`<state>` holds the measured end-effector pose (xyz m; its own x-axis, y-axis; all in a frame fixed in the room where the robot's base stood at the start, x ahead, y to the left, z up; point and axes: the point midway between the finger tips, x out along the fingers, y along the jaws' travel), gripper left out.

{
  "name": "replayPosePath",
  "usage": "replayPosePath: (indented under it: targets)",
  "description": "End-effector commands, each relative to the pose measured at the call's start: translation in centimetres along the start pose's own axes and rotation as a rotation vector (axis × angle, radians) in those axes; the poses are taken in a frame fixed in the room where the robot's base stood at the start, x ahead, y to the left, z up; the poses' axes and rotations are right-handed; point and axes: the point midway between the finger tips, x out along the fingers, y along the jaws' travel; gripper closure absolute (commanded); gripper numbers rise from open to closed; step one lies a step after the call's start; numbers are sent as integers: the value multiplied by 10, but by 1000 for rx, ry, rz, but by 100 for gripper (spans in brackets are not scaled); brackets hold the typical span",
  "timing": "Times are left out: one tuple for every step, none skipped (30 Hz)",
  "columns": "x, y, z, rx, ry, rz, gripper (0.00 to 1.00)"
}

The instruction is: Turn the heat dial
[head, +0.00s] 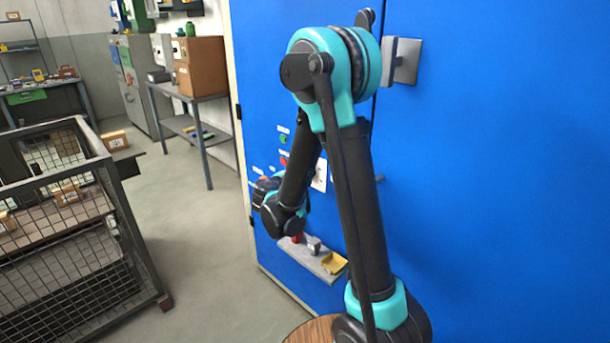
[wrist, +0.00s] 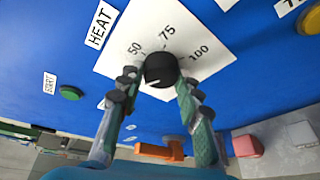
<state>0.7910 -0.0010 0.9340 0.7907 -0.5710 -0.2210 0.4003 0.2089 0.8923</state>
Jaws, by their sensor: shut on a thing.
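The heat dial (wrist: 161,70) is a round black knob on a white scale plate (wrist: 205,40) marked 50, 75 and 100. A HEAT label (wrist: 101,25) sits beside the plate on the blue panel. My gripper (wrist: 158,82) has one finger on each side of the knob and is shut on it. In the head view my arm reaches to the left part of the blue cabinet front (head: 480,180), and the dial is hidden there.
A green button (wrist: 71,93) with a START label (wrist: 50,83) is beside the dial. A small shelf (head: 310,257) below carries a red item, a grey item and a yellow tray (head: 334,262). A wire-mesh cage (head: 75,230) stands at the left, with open floor between.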

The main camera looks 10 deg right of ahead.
Motion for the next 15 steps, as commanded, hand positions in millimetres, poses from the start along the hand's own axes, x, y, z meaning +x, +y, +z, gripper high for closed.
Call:
replayPosePath:
  targets:
    - [0,-1,0,23,2,9,94]
    - [0,-1,0,36,3,14,94]
    - [0,-1,0,52,4,20,94]
    - [0,-1,0,64,5,25,94]
    - [0,-1,0,74,5,29,94]
    - [0,-1,0,85,5,33,94]
    - [0,-1,0,93,6,37,94]
    - [0,-1,0,100,6,39,94]
    - [0,-1,0,107,7,42,94]
    - [0,-1,0,112,8,44,94]
    - [0,-1,0,117,8,46,94]
    - [0,-1,0,121,9,47,94]
    - [0,-1,0,123,9,48,94]
    - [0,-1,0,125,9,49,94]
    - [0,-1,0,127,9,49,94]
